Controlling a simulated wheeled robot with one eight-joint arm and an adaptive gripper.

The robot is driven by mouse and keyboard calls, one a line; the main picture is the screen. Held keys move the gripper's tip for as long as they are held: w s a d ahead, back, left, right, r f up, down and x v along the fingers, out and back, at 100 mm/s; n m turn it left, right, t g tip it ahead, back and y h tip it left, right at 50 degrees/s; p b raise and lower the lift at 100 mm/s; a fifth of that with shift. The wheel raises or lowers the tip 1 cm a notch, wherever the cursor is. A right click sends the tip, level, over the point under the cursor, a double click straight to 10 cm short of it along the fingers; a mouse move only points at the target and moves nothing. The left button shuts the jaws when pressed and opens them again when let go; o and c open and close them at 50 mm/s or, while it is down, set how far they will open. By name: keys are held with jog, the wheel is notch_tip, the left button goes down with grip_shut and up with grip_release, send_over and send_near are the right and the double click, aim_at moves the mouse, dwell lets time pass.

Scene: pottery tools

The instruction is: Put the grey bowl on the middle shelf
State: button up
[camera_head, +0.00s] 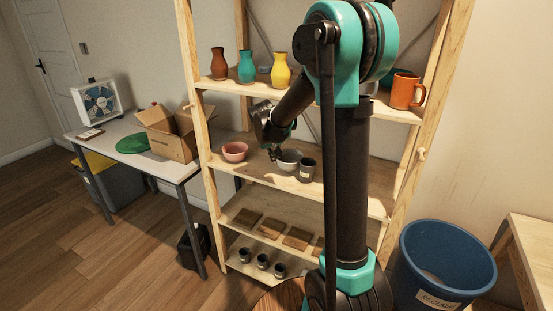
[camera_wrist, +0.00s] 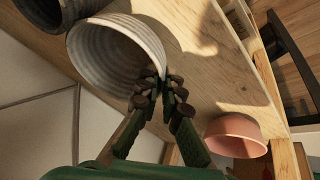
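The grey bowl (camera_head: 289,160) is at the shelf level below the vases, between a pink bowl and a dark cup. In the wrist view the grey bowl (camera_wrist: 115,55) shows its ribbed inside, close to the wooden shelf board (camera_wrist: 205,70). Whether its base touches the board I cannot tell. My gripper (camera_head: 274,153) is at the bowl's left side. In the wrist view my gripper (camera_wrist: 163,82) has its fingers close together at the rim, one inside and one outside, and looks shut on it.
The pink bowl (camera_head: 235,151) stands to the left and the dark cup (camera_head: 306,170) close to the right. Vases (camera_head: 246,67) and an orange mug (camera_head: 406,91) stand on the shelf above. Tiles (camera_head: 272,228) and small cups (camera_head: 262,261) are below. A blue bin (camera_head: 446,262) is at right.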

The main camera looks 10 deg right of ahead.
jog(key=o, duration=0.4)
jog(key=v, duration=1.1)
jog(key=s+d+f+y, duration=0.1)
jog(key=s+d+f, duration=0.1)
jog(key=s+f, duration=0.3)
jog(key=s+d+f+y, duration=0.1)
jog(key=s+f, duration=0.5)
jog(key=s, duration=0.7)
jog(key=s+d+f+y, duration=0.1)
jog(key=s+d+f, duration=0.3)
jog(key=s, duration=0.5)
jog(key=shift+s+f, duration=0.2)
jog(key=shift+f, duration=0.55)
